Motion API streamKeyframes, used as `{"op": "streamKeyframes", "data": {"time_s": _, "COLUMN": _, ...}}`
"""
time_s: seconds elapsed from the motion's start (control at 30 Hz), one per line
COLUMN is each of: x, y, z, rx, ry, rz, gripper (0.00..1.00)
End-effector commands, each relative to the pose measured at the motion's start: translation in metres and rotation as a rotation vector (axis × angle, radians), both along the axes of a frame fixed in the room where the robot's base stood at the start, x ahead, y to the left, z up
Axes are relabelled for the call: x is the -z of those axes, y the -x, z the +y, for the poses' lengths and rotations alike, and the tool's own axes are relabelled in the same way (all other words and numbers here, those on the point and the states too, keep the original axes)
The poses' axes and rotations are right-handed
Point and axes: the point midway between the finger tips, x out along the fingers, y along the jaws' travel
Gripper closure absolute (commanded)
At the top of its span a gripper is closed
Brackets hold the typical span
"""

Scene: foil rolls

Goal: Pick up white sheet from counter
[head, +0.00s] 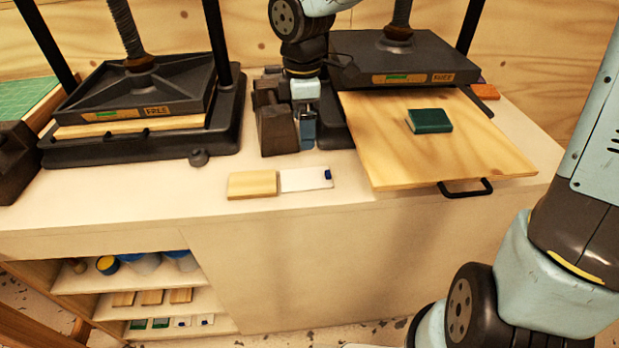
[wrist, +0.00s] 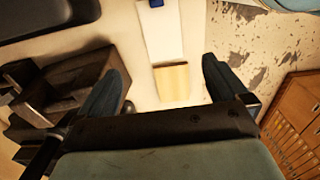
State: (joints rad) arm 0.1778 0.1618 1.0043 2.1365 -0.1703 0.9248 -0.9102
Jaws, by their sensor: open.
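The white sheet (head: 303,179) lies flat on the counter (head: 110,205) near its front edge, with a small blue mark at its right end. A pale wooden block (head: 252,185) lies against or very close to its left end. In the wrist view the white sheet (wrist: 162,35) runs up from the wooden block (wrist: 172,83), and the blue mark is at the top. My gripper (head: 306,135) is above the counter behind the sheet, pointing down. In the wrist view my gripper (wrist: 160,82) has its fingers wide apart, with nothing held between them.
A dark press (head: 140,95) stands at left, and another press (head: 400,65) at back right. A pulled-out wooden board (head: 440,160) with a black handle carries a green book (head: 430,120). A dark block (head: 274,122) stands beside my gripper. Shelves (head: 150,285) are below the counter.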

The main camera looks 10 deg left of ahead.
Motion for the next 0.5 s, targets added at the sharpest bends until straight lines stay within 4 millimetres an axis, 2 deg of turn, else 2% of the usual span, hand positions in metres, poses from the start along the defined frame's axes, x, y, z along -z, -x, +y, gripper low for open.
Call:
{"op": "streamKeyframes", "data": {"time_s": 0.3, "x": 0.048, "y": 0.001, "z": -0.001, "rx": -0.001, "ry": 0.001, "rz": 0.005, "gripper": 0.00}}
{"op": "streamKeyframes", "data": {"time_s": 0.5, "x": 0.073, "y": 0.001, "z": -0.001, "rx": 0.000, "ry": 0.001, "rz": 0.002, "gripper": 0.00}}
